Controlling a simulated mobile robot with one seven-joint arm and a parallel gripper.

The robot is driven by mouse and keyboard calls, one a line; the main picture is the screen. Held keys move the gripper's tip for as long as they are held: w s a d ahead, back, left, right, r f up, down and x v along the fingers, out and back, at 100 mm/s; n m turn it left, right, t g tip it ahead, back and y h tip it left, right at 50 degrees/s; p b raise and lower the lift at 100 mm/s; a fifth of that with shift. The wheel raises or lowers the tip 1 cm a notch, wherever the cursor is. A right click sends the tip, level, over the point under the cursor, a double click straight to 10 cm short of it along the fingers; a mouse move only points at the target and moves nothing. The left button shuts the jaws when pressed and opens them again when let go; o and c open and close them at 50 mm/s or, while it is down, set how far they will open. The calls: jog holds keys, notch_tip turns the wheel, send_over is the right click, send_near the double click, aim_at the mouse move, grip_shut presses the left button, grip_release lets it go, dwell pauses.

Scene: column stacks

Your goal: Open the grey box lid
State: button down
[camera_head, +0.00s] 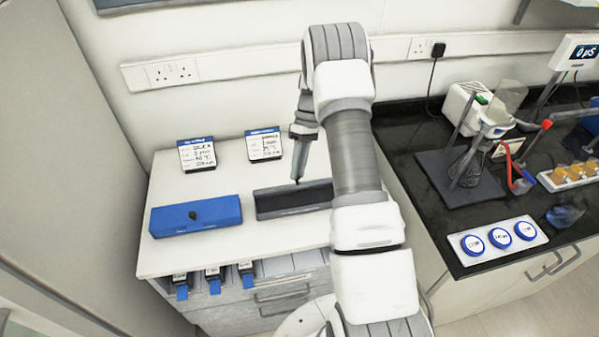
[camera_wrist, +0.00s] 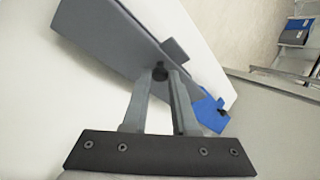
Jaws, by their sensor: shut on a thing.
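The grey box (camera_head: 292,201) is a long dark grey box on the white counter, right of the blue box. It also shows at the upper left of the wrist view (camera_wrist: 105,38). My gripper (camera_head: 298,180) is at the box's top. In the wrist view, my two fingers (camera_wrist: 161,76) are shut on a small dark knob (camera_wrist: 160,70) at the grey lid. The fingers hide part of the knob. I cannot tell how far the lid is raised. My arm hides the box's right end in the head view.
A blue box (camera_head: 195,215) with a dark knob stands just left. Two labelled cards (camera_head: 197,154) (camera_head: 264,145) stand behind the boxes. Drawers (camera_head: 286,290) are below the counter's front edge. A black bench (camera_head: 405,150) with lab gear is on the right.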

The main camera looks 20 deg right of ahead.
jog(key=shift+w+d+g+y+b, duration=0.2)
jog(key=shift+w+g+y+b, duration=0.3)
jog(key=shift+w+g+b, duration=0.8)
jog(key=c, duration=0.7)
grip_release()
jog(key=shift+r, duration=0.1)
jog(key=s+d+r, duration=0.2)
jog(key=d+r, duration=0.1)
jog(key=s+d+r+b, duration=0.1)
jog(key=s+d+r, duration=0.1)
jog(key=s+r, duration=0.1)
jog(key=s+d+r+b, duration=0.1)
jog(key=s+d+r, duration=0.2)
jog(key=r, duration=0.1)
jog(key=shift+d+r, duration=0.3)
jog(key=shift+r, duration=0.1)
